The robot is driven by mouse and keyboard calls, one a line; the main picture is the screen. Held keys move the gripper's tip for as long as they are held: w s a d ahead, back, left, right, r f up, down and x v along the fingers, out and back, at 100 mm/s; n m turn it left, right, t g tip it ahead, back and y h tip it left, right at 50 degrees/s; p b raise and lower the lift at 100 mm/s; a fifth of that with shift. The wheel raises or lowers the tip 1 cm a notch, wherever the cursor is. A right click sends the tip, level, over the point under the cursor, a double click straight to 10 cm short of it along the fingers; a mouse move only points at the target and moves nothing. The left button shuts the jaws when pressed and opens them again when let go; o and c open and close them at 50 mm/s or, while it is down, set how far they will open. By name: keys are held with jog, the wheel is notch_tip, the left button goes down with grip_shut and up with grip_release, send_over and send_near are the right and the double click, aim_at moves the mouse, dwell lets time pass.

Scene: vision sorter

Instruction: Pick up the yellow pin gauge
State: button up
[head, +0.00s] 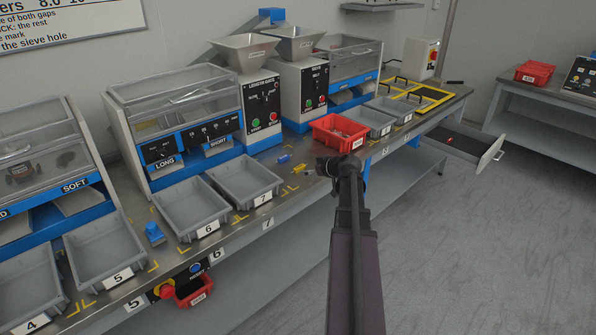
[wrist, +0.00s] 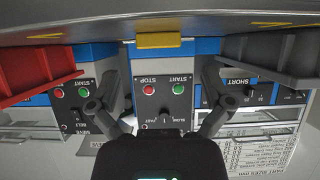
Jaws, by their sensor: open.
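The yellow pin gauge (head: 299,169) appears as a small yellow piece on the grey bench, between grey bin 7 and the red bin, left of my gripper. In the wrist view a yellow block (wrist: 165,41), which looks like this gauge, lies at the top centre, beyond my fingertips. My gripper (head: 338,166) is above the bench near its front edge, in front of the red bin. In the wrist view my gripper (wrist: 165,88) has its two fingers spread wide apart, with nothing held between them. The gauge is apart from the fingers.
A small blue piece (head: 284,157) lies just behind the gauge. The red bin (head: 325,137) is on the right and grey bin 7 (head: 240,190) on the left. Machines with start and stop buttons (head: 268,100) stand behind. Yellow corner marks are on the bench.

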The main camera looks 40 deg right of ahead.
aim_at(301, 168)
jog(key=shift+b+x, duration=1.05)
jog(key=shift+x, duration=1.55)
jog(key=shift+w+d+r, duration=0.1)
jog(key=shift+r, duration=0.05)
jog(key=c, duration=0.9)
